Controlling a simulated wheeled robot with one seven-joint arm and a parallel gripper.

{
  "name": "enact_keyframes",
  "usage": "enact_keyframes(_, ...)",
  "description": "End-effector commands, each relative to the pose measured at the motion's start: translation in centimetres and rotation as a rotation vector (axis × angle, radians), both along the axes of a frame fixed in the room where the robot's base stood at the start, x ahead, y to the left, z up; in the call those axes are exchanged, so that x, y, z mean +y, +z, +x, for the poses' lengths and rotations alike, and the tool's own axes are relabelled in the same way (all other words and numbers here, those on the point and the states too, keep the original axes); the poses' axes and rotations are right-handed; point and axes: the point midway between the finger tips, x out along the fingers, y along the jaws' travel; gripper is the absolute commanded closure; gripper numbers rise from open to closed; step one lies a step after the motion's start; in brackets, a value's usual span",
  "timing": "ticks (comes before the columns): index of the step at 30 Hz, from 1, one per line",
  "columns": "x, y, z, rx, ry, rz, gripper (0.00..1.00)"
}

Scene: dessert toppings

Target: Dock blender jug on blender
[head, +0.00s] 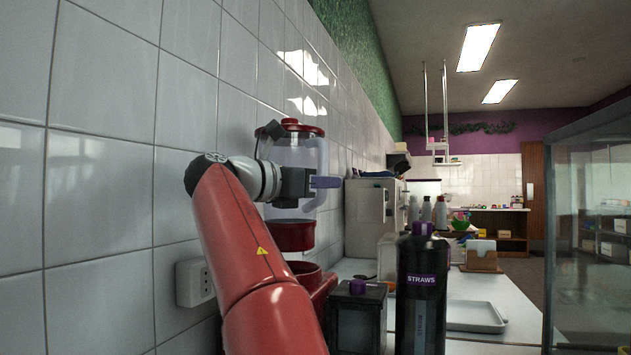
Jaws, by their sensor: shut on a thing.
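The blender jug (296,158) is clear with a red lid and a red bottom collar. It is upright in the air beside the tiled wall. My gripper (325,182) is shut on the jug's handle at the jug's right side. The red blender base (318,279) stands on the counter below the jug and is partly hidden by my red arm. A gap shows between the jug's collar and the top of the base. How well the two line up in depth I cannot tell.
A black straws canister (421,290) and a dark box with a purple knob (357,315) stand right of the base. Behind are a white machine (368,215) and a metal tray (470,315). A wall socket (194,283) is at left, a glass case (590,250) at right.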

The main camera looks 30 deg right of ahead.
Motion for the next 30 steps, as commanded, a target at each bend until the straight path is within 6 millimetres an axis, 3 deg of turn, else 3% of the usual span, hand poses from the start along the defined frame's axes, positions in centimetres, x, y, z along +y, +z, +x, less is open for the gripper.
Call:
enact_keyframes(15, 0.0, -4.3, -0.2, -0.004, 0.0, -0.003, 1.0)
enact_keyframes(30, 0.0, -5.0, -0.1, -0.005, 0.0, -0.003, 1.0)
